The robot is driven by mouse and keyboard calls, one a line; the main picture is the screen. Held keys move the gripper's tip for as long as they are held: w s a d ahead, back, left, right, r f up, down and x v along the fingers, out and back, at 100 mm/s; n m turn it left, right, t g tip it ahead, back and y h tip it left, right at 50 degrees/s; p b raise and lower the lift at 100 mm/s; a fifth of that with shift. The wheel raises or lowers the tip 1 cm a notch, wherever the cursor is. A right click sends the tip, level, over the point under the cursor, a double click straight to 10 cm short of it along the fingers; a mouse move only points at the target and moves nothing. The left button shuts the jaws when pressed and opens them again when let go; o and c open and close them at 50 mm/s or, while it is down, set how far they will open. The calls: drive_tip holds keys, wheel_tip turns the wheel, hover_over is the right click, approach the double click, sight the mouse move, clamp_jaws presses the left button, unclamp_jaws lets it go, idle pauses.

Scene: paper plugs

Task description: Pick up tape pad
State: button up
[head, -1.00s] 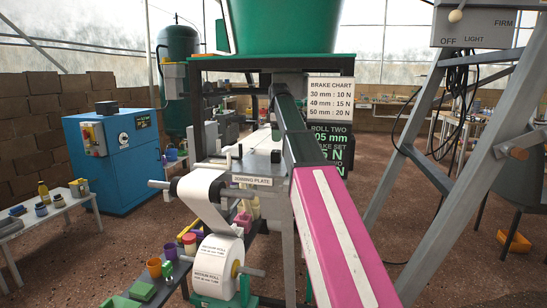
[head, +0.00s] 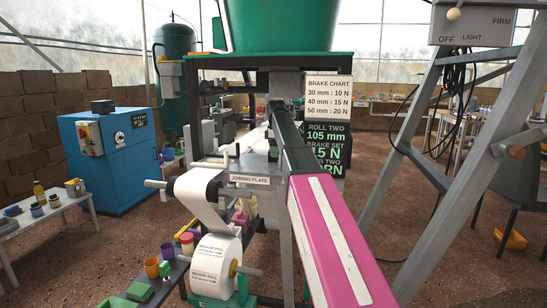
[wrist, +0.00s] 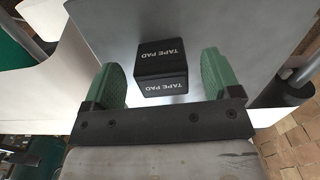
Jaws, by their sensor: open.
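The tape pad is a small black block with white "TAPE PAD" lettering on its top and front faces. In the wrist view the tape pad (wrist: 162,62) sits on a pale grey metal surface. My gripper (wrist: 161,66) has its two green fingers spread, one on each side of the pad, with a gap on both sides. Nothing is held. In the head view my pink and dark arm reaches to the machine's top by the joining plate (head: 250,180); I cannot clearly make out the fingers there.
A white paper strip (head: 203,188) runs over a bar down to a paper roll (head: 213,262). A black sign (head: 328,150) and a brake chart (head: 329,95) stand behind my arm. A grey frame leg (head: 465,165) rises at right. A blue cabinet (head: 120,170) stands at left.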

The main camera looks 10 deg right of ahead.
wheel_tip(320, 180, down, 3)
drive_tip(key=shift+r, duration=0.15)
drive_tip(key=c, duration=1)
drive_tip(key=shift+c, duration=0.2)
drive_tip(key=shift+r, duration=0.1)
drive_tip(key=shift+r, duration=0.4)
drive_tip(key=r, duration=0.3)
drive_tip(key=shift+s+a+r, duration=0.15)
drive_tip(key=shift+a+r, duration=0.2)
drive_tip(key=s+a+r, duration=0.4)
drive_tip(key=a+r, duration=0.2)
drive_tip(key=a, duration=0.4)
drive_tip(key=shift+s+r, duration=0.15)
drive_tip(key=shift+r, duration=0.05)
drive_tip(key=shift+a, duration=0.1)
